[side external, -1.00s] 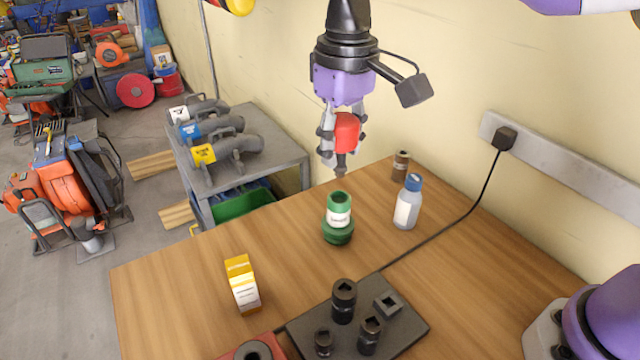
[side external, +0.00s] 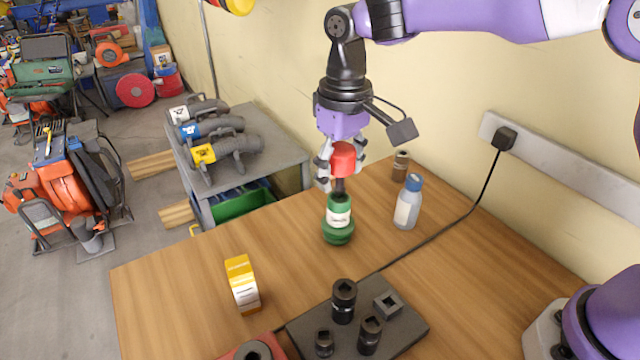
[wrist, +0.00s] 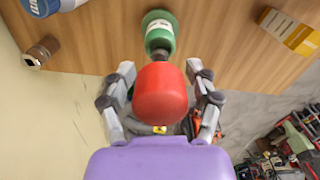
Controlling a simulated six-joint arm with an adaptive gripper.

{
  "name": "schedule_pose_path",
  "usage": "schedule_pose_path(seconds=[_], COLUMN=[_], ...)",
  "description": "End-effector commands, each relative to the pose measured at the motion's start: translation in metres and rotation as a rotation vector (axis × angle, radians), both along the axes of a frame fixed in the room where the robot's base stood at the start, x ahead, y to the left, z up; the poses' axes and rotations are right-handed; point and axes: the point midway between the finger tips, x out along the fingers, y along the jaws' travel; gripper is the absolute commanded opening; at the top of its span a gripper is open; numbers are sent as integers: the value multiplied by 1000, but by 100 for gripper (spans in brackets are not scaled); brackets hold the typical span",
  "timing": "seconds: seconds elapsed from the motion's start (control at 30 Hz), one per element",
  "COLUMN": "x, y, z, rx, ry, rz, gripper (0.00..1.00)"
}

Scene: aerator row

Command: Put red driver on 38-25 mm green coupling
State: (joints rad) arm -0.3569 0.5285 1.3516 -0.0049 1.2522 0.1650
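The red driver (side external: 342,158) is held upright between the fingers of my gripper (side external: 340,172). Its dark lower end points down at the top of the green coupling (side external: 338,218), which stands on the table with a white label on its side. In the side view the driver's tip meets or overlaps the coupling's top; I cannot tell if it is seated. In the wrist view the red driver (wrist: 160,92) fills the space between my gripper's fingers (wrist: 160,100), and the green coupling (wrist: 158,32) shows beyond it, partly hidden by the driver's dark end.
A white bottle with a blue cap (side external: 408,203) and a small brown cylinder (side external: 400,166) stand right of the coupling. A yellow box (side external: 242,284) stands to the front left. A dark tray (side external: 407,332) with several black sockets is at the front. A black cable crosses the table.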

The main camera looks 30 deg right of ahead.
Motion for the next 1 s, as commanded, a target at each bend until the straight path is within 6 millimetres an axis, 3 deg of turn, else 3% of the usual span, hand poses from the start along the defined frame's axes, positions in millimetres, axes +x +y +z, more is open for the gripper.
schedule_pose_path(seconds=[0.33, 0.47, 0.8, 1.0], x=[0, 1, 0, 0], y=[0, 0, 0, 0], z=[1, 11, 87, 114], rx=[0, 2, 1, 2], ry=[0, -3, -6, -1], rz=[0, 0, 0, 0], gripper=[77, 77, 77, 77])
